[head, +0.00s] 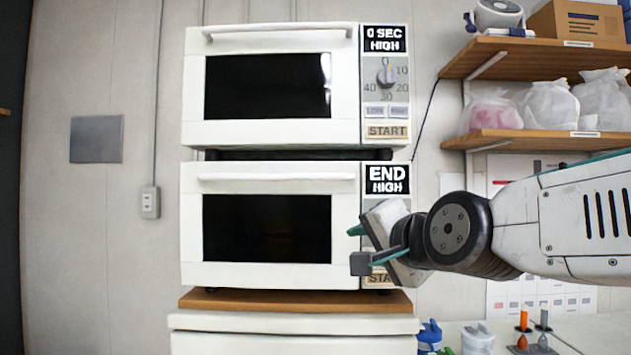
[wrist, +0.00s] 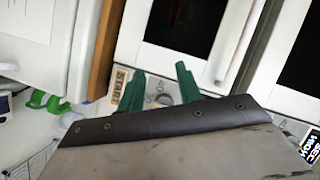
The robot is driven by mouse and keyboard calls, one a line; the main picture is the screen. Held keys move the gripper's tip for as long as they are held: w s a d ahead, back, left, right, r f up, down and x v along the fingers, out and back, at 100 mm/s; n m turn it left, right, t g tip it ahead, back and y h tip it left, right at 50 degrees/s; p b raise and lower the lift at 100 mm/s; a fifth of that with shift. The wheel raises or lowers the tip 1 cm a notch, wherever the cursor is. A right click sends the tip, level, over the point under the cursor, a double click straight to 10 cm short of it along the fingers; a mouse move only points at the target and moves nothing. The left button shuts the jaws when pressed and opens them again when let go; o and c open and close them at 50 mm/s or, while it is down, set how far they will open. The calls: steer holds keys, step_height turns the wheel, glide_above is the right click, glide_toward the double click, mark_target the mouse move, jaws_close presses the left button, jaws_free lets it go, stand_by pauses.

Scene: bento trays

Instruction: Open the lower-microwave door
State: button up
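The lower microwave (head: 190,270) is white with a dark window. Its door (head: 345,235) looks shut, with a white bar handle (head: 277,177) along the top edge. Its display (head: 387,180) reads END HIGH. My gripper (head: 357,247) is in front of its control panel, right of the window and below the handle, and hides the knob and part of the START button. In the wrist view the two green fingers of my gripper (wrist: 158,74) stand apart with nothing between them. The lower door's handle (wrist: 237,45) shows to their upper right, apart from them.
The upper microwave (head: 190,120) stands directly above, door shut, display 0 SEC HIGH. A wooden board (head: 230,300) on a white cabinet (head: 290,343) lies underneath. Shelves (head: 500,58) with bags are at the right. The area left of the microwaves is clear apart from wall fittings.

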mark_target(320, 177)
steer(key=w+a+r+m+t+y, duration=0.1)
steer(key=a+r+m+t, duration=0.1)
steer(key=r, duration=0.3)
steer(key=w+a+r+m+t, duration=0.2)
steer(key=a+r, duration=0.1)
steer(key=r, duration=0.1)
steer(key=shift+m, duration=0.3)
steer(key=x, duration=0.4)
steer(key=r+x, duration=0.1)
steer(key=x, duration=0.2)
jaws_close()
